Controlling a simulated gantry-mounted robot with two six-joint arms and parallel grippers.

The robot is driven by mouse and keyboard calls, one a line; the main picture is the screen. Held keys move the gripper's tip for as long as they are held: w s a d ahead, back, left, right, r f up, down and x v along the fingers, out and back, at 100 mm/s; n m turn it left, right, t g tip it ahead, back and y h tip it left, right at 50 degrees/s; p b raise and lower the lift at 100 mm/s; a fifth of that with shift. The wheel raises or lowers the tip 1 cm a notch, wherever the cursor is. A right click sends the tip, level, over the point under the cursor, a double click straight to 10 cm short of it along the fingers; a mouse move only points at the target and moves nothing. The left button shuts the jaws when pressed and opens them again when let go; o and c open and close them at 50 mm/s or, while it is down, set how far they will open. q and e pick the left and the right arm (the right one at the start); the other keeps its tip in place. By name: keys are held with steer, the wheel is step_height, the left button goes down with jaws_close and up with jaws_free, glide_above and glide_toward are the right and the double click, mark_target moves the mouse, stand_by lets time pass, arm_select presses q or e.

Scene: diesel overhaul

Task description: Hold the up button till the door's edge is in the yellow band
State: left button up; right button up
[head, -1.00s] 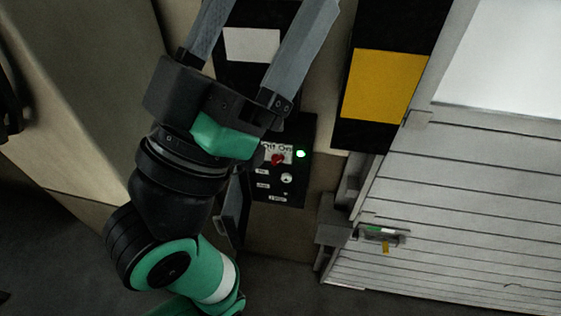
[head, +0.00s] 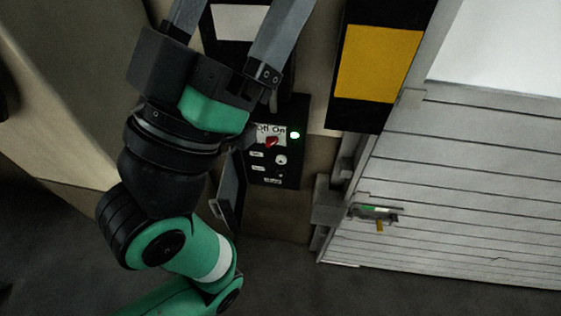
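The yellow band (head: 378,62) sits between black sections on an upright strip left of the door. The pale slatted door (head: 465,190) is at right. Its slats meet a bright white area along an edge (head: 490,95) level with the band's lower part; a small tab there lies beside the band's lower right corner. My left gripper (head: 242,15) is open, its grey fingers apart and reaching past the top of the picture, so the tips are hidden. Behind them is a black panel with a white plate (head: 238,20). I cannot make out the up button. My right gripper is not in view.
A black control box (head: 277,165) right of my gripper has an Off/On label, a red switch (head: 270,142) and a lit green lamp (head: 295,135). A small latch (head: 377,213) is low on the door's left side. Dark floor lies below.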

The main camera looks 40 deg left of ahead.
arm_select(q)
jaws_close()
stand_by(0.5)
stand_by(1.3)
